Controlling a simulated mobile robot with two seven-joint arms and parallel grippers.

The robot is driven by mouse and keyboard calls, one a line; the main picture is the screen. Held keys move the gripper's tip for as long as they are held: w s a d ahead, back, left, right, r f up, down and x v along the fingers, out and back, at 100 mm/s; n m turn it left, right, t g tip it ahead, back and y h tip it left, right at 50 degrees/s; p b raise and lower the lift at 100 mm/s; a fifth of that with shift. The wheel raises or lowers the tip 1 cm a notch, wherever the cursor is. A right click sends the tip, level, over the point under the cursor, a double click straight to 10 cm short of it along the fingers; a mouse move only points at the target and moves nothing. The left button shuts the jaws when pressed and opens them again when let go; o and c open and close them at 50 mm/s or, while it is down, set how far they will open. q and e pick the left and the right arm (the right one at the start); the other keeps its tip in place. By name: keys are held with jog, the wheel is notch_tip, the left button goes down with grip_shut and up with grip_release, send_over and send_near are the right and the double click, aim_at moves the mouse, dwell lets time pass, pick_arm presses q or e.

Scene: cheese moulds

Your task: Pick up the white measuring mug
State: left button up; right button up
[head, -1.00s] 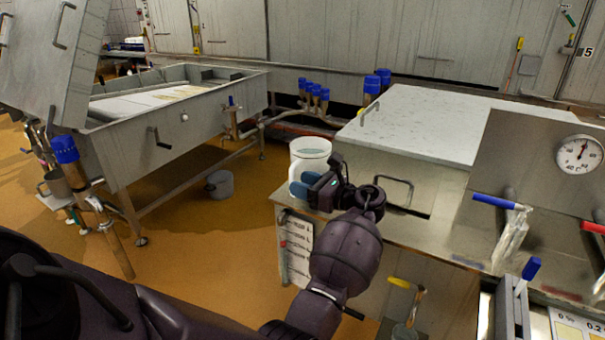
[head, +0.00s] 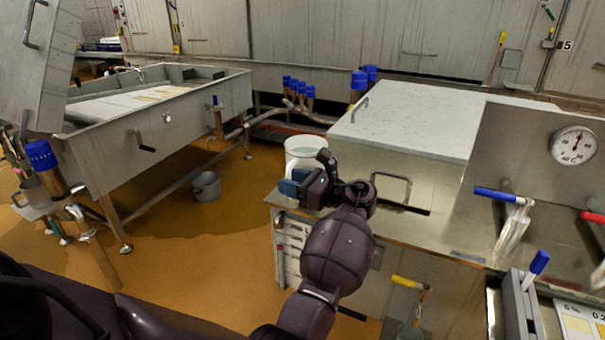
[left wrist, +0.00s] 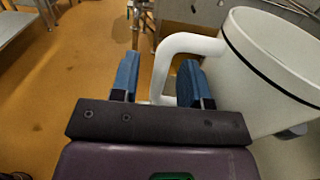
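The white measuring mug (head: 306,149) stands at the left end of the metal counter, partly hidden behind my left gripper in the head view. In the left wrist view the mug (left wrist: 265,75) fills the upper right, and its handle (left wrist: 163,65) reaches left and down between the blue fingertips. My left gripper (head: 301,185) is at the mug's handle. Its two blue fingers (left wrist: 158,80) are apart, with a gap on the left side of the handle, so it is open around the handle. My right gripper is not in view.
The metal counter (head: 445,239) carries a white-topped box (head: 430,120), a dial gauge (head: 573,146) and blue and red handled valves. A metal vat (head: 150,130) stands at the left. A grey bucket (head: 206,186) is on the orange floor (head: 190,260).

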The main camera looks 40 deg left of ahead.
pick_arm(q)
grip_shut()
jog(key=shift+f, duration=0.15)
dwell(0.9)
